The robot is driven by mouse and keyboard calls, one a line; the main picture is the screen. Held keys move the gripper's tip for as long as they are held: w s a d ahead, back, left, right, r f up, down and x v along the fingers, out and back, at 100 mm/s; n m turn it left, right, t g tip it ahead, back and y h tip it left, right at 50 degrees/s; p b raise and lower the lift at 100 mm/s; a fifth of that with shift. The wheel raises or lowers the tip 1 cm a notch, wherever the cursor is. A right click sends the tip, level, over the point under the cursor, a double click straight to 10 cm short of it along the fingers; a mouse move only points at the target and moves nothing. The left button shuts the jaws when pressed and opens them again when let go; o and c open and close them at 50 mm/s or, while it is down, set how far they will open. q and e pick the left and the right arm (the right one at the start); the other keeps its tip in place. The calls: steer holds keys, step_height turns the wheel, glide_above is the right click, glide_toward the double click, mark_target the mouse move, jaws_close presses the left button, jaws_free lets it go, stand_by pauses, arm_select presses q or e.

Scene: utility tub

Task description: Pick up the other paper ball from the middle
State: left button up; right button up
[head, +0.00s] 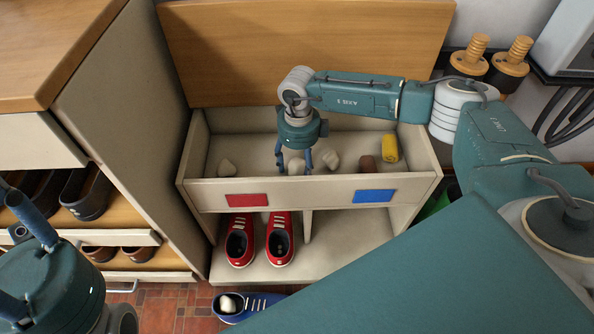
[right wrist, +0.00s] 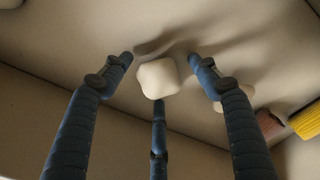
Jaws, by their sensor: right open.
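My right gripper (head: 293,160) reaches down into the open tub with its fingers spread. An off-white paper ball (head: 296,167) lies on the tub floor between the fingers. In the right wrist view this ball (right wrist: 157,78) sits among the three fingertips, with gaps beside it. A second pale ball (head: 330,158) lies just to the right and a third (head: 227,167) near the tub's left end. Another pale lump (head: 227,303) is in a blue shoe (head: 245,306) below. My left gripper (head: 30,215) is partly in view at the lower left, its fingertips not clear.
The tub (head: 315,190) has a front wall with a red patch (head: 247,200) and a blue patch (head: 373,196). A brown piece (head: 367,164) and a yellow cylinder (head: 390,148) lie at its right end. Red shoes (head: 280,240) stand on the shelf below.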

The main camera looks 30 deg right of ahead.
steer(key=shift+f, duration=0.3)
steer(key=shift+r, duration=0.1)
steer(key=c, duration=0.8)
steer(key=shift+r, duration=0.1)
steer(key=shift+c, duration=0.2)
